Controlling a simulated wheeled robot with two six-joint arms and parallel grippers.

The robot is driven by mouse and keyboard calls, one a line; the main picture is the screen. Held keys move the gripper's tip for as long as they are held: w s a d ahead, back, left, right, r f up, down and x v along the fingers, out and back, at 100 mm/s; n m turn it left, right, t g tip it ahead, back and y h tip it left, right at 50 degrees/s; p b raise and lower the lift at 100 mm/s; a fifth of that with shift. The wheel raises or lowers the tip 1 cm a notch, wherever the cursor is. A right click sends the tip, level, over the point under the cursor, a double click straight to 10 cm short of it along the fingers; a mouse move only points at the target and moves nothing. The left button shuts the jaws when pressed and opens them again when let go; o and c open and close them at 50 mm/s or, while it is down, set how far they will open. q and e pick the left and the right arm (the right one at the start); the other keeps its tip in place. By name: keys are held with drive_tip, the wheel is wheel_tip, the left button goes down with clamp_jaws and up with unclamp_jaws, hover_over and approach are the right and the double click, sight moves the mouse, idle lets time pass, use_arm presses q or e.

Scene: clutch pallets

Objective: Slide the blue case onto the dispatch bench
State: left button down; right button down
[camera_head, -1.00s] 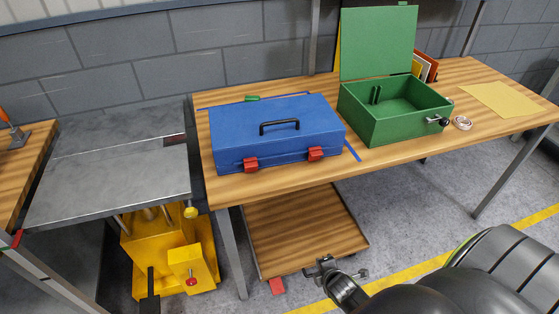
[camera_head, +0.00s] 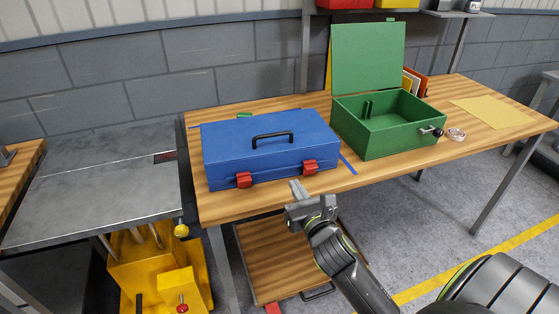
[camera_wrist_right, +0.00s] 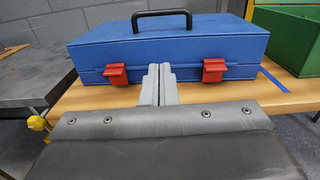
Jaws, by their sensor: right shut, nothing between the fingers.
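The blue case (camera_head: 262,163) lies closed on a wooden bench (camera_head: 430,168), with a black handle on top and two red latches on its front. It also fills the upper middle of the right wrist view (camera_wrist_right: 200,48). My right gripper (camera_head: 298,190) is shut and empty, just in front of the case near the bench's front edge. In the right wrist view its fingertips (camera_wrist_right: 158,72) point at the case's front between the latches; whether they touch it I cannot tell. Another wooden bench (camera_head: 22,165) shows at the far left; no label names the dispatch bench. My left gripper is not in view.
A grey metal table (camera_head: 90,190) on a yellow base (camera_head: 160,275) stands between the two benches. An open green box (camera_head: 385,140) stands right of the case, beside a tape roll (camera_head: 456,134) and a yellow sheet (camera_head: 490,110). A lower wooden shelf (camera_head: 275,260) lies under the bench.

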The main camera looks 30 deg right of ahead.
sight(276, 153)
drive_tip(key=x, duration=1.2)
drive_tip(key=shift+w+f, duration=0.1)
drive_tip(key=shift+w, duration=0.15)
drive_tip(key=shift+p, duration=0.3)
drive_tip(key=shift+p+x, duration=0.5)
drive_tip(key=shift+x, duration=0.6)
drive_tip(key=shift+d, duration=0.1)
